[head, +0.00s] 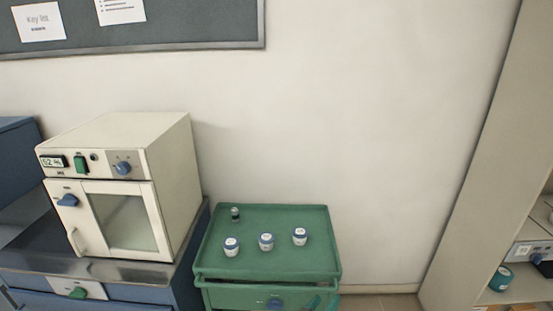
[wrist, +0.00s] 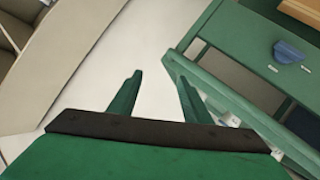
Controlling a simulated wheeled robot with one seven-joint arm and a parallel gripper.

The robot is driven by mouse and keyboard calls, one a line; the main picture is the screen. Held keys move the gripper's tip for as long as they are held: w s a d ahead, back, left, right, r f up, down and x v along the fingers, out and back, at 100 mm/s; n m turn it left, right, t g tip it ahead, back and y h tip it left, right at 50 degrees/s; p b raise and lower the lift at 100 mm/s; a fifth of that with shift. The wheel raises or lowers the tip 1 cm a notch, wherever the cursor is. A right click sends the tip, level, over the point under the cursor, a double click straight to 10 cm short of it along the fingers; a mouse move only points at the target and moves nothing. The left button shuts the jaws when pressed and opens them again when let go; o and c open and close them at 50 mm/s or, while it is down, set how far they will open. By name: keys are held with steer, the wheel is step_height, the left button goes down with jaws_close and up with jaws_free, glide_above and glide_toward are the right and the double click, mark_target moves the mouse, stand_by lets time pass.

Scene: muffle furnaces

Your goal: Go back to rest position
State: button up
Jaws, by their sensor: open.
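My gripper (wrist: 159,80) shows in the wrist view with its two green fingers apart and nothing between them. Pale floor or wall lies beyond the fingertips. The green cart (wrist: 205,78) is to the right of the fingers in that view, and I cannot tell the exact gap. In the head view, a small teal piece at the bottom edge in front of the cart is too cut off to identify.
In the head view, the green cart (head: 270,213) holds three white-and-blue jars (head: 266,242) and a small dark-capped vial (head: 235,213). A cream furnace (head: 170,165) with its door shut stands left. A shelf unit (head: 475,170) stands right.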

steer(key=s+a+f+n+t+y, duration=0.1)
steer(key=s+a+f+y, duration=0.15)
steer(key=s, duration=0.55)
steer(key=s+a+f+n+t+y, duration=0.1)
steer(key=s+a+f+n+y, duration=0.15)
steer(key=s, duration=0.65)
steer(key=s+a+f+n+t+y, duration=0.1)
steer(key=s+f+y, duration=0.15)
steer(key=s, duration=0.55)
steer(key=s+a+r+m, duration=0.2)
steer(key=s+a+r, duration=0.1)
steer(key=s, duration=0.6)
steer(key=s+a+r+m, duration=0.2)
steer(key=s+a+r, duration=0.2)
steer(key=s, duration=0.4)
steer(key=shift+s+a+r, duration=0.3)
steer(key=shift+s+a, duration=0.1)
steer(key=shift+a, duration=0.5)
